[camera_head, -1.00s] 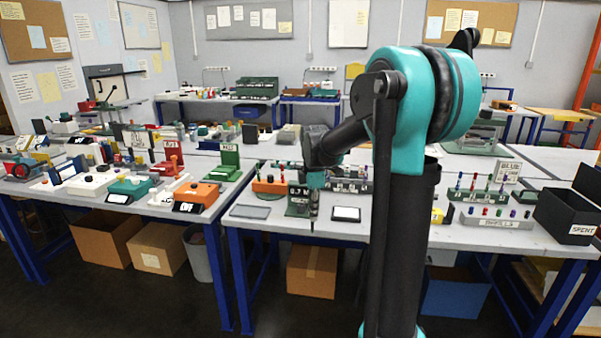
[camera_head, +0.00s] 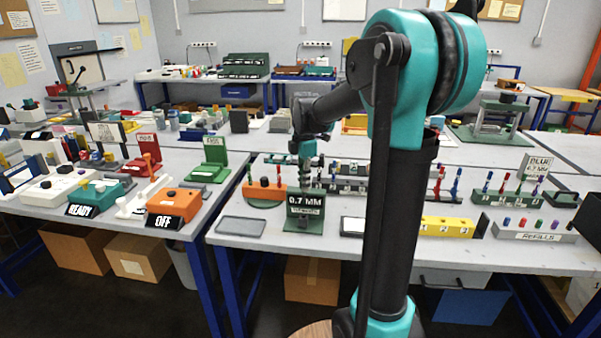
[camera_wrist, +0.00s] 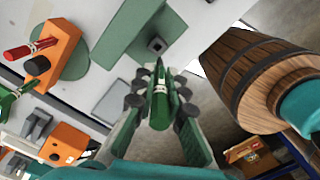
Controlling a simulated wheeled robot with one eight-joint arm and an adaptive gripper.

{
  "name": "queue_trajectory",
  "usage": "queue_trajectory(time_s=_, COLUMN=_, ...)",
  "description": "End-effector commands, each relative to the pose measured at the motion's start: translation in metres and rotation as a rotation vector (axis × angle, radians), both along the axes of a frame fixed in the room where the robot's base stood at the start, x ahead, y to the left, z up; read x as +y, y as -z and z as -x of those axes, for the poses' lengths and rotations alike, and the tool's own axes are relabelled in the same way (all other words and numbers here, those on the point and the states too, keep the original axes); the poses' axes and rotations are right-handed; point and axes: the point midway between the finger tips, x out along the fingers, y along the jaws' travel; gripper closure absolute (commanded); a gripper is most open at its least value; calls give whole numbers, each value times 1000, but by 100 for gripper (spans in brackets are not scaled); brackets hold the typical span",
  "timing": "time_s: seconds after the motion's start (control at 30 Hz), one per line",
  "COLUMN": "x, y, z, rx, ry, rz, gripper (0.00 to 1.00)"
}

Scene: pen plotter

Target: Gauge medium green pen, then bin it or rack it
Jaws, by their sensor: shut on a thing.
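My gripper (camera_wrist: 160,82) is shut on a green pen (camera_wrist: 160,104) with a pale band, held lengthwise between the fingers. In the head view my gripper (camera_head: 306,178) is above and behind the dark green 0.7 MM gauge (camera_head: 304,225); the pen is hard to make out there. A green pen rack (camera_head: 350,187) and another rack with a BLUE sign (camera_head: 510,199) stand to the right. A dark bin (camera_head: 589,213) is partly cut off at the right edge.
An orange stand (camera_head: 266,191) with pens is left of the gauge. A grey tray (camera_head: 241,226), a yellow numbered block (camera_head: 447,226) and a REFILLS holder (camera_head: 535,236) lie near the front edge. A wooden barrel-like object (camera_wrist: 255,72) is close on the right.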

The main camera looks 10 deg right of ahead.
Motion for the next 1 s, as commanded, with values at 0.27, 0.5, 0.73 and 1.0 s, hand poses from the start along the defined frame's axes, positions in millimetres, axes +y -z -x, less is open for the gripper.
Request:
queue_trajectory(time_s=0.27, x=0, y=0, z=0, rx=0, ry=0, rz=0, gripper=100)
queue_trajectory(time_s=0.5, x=-1, y=2, z=0, rx=0, ry=0, rz=0, gripper=100)
queue_trajectory(time_s=0.73, x=-1, y=18, z=0, rx=0, ry=0, rz=0, gripper=100)
queue_trajectory(time_s=1.0, x=-1, y=39, z=0, rx=0, ry=0, rz=0, gripper=100)
